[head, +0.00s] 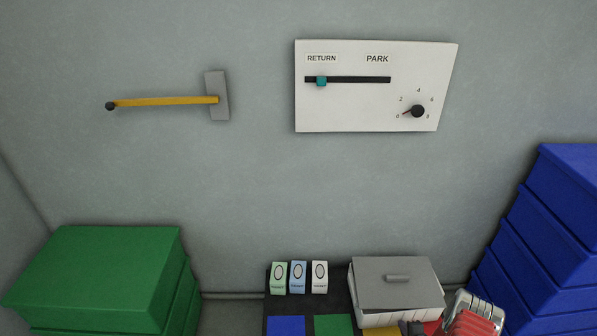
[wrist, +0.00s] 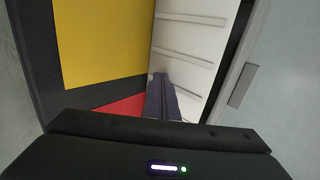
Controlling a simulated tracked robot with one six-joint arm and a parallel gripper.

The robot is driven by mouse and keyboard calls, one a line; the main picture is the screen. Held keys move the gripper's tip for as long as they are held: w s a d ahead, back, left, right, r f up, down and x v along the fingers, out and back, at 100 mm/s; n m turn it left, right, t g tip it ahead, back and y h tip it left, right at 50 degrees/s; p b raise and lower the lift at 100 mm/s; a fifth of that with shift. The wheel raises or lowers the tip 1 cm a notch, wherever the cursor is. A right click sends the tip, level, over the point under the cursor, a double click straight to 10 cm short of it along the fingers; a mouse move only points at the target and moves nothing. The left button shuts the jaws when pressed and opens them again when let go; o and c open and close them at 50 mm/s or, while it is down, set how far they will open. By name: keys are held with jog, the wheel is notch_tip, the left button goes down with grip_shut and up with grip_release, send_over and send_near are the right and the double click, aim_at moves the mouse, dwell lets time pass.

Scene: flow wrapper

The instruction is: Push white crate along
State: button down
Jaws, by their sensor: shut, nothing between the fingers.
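The white crate (head: 378,317) stands at the back right of the dark table, with a grey lid (head: 380,291) and a handle on top. In the wrist view its ribbed white wall (wrist: 190,45) runs down the middle, with the lid's grey handle (wrist: 243,85) to the right. My gripper (wrist: 161,80) is shut and empty, its fingertips in front of the crate's wall. I cannot tell whether they touch it. In the head view only a dark part of it shows at the bottom edge, in front of the crate.
Blue (head: 286,326) and green (head: 332,325) squares lie on the table; yellow (wrist: 105,40) and red (wrist: 120,108) ones show in the wrist view. Three small cartons (head: 298,277) stand left of the crate. A red-and-pale object (head: 474,316) is right of it. Green (head: 95,265) and blue (head: 550,240) stacks flank the table.

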jog(key=shift+w, duration=1.1)
jog(key=shift+s+d, duration=0.2)
jog(key=shift+s, duration=4.35)
jog(key=shift+r, duration=0.1)
